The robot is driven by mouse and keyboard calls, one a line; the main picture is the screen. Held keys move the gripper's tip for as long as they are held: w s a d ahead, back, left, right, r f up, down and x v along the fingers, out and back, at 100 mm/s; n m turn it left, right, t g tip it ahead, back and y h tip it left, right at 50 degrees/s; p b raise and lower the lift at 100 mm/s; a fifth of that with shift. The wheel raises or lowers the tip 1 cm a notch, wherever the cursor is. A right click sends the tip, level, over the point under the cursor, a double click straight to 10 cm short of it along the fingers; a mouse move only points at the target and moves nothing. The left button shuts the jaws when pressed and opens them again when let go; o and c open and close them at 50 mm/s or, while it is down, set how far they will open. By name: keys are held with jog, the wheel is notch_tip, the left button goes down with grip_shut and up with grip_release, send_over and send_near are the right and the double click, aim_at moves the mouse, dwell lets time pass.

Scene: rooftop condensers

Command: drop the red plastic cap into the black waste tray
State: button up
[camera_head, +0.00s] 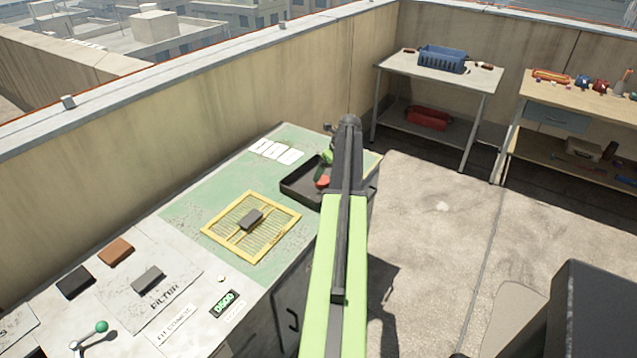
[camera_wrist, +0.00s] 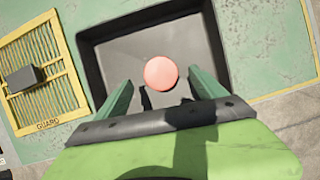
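The red plastic cap (camera_wrist: 161,73) shows as a round, pale red disc over the floor of the black waste tray (camera_wrist: 88,62) in the wrist view. In the head view the cap (camera_head: 323,182) appears within the tray (camera_head: 296,196), close to its right part. I cannot tell for certain whether it touches the tray floor. My gripper (camera_wrist: 160,84) is open, its two green fingers spread on either side of the cap with visible gaps. In the head view my gripper (camera_head: 327,158) is above the tray, and my arm hides the tray's right side.
A yellow guard grille (camera_head: 233,242) with a dark block (camera_head: 251,219) on it lies left of the tray on the green bench. White labels (camera_head: 276,152) lie behind the tray. A brown block (camera_head: 115,251) and a green-knobbed lever (camera_head: 101,327) are further left.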

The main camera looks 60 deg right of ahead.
jog(key=shift+r, duration=0.1)
jog(key=d+p+v, duration=0.1)
jog(key=p+v, duration=1.5)
jog(key=v, duration=0.1)
jog(key=shift+a, duration=0.45)
jog(key=shift+r, duration=0.1)
